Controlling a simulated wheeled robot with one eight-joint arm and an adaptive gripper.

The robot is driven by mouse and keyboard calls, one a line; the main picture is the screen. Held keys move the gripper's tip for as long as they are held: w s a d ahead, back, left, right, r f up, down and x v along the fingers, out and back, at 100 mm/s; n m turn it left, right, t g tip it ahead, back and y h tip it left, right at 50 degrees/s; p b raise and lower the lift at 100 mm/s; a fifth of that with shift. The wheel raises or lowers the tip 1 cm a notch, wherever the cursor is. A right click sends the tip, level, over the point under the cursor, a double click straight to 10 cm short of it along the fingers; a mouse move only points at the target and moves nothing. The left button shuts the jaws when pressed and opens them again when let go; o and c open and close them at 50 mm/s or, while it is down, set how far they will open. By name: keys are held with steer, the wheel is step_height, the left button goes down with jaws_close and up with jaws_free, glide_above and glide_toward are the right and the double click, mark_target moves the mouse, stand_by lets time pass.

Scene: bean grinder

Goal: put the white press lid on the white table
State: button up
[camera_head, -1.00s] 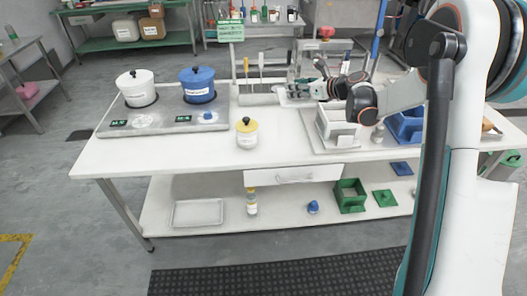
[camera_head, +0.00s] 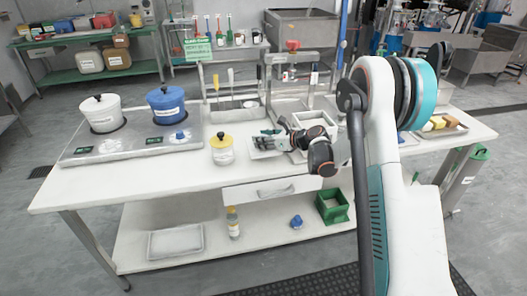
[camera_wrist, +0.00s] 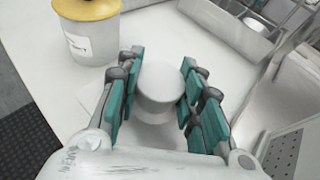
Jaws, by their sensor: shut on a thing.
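The white press lid (camera_wrist: 160,88) shows in the wrist view as a pale round knob between my fingers; its lower part blends into the white table (camera_wrist: 60,118). My gripper (camera_wrist: 159,82) is shut on it. In the head view my gripper (camera_head: 270,141) is low over the white table (camera_head: 190,178), right of the yellow-lidded jar. A pale edge of the lid (camera_head: 260,152) shows under the fingers. I cannot tell whether the lid touches the table. The white press box (camera_head: 314,118) stands behind and right of my gripper.
The yellow-lidded jar (camera_head: 222,150) stands close left of my gripper. Farther left, a white pot (camera_head: 101,113) and a blue pot (camera_head: 166,103) sit on a grey hot plate. A utensil rack (camera_head: 233,106) stands behind. The table front left is clear.

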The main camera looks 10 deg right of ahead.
step_height(320, 180, down, 4)
steer(key=shift+f+b, duration=0.2)
steer(key=shift+b, duration=0.65)
steer(key=shift+r, duration=0.1)
steer(key=o, duration=1.2)
steer(key=p+v, duration=0.3)
steer(key=v, duration=0.9)
steer(key=shift+r+p, duration=0.1)
steer(key=shift+p, duration=0.25)
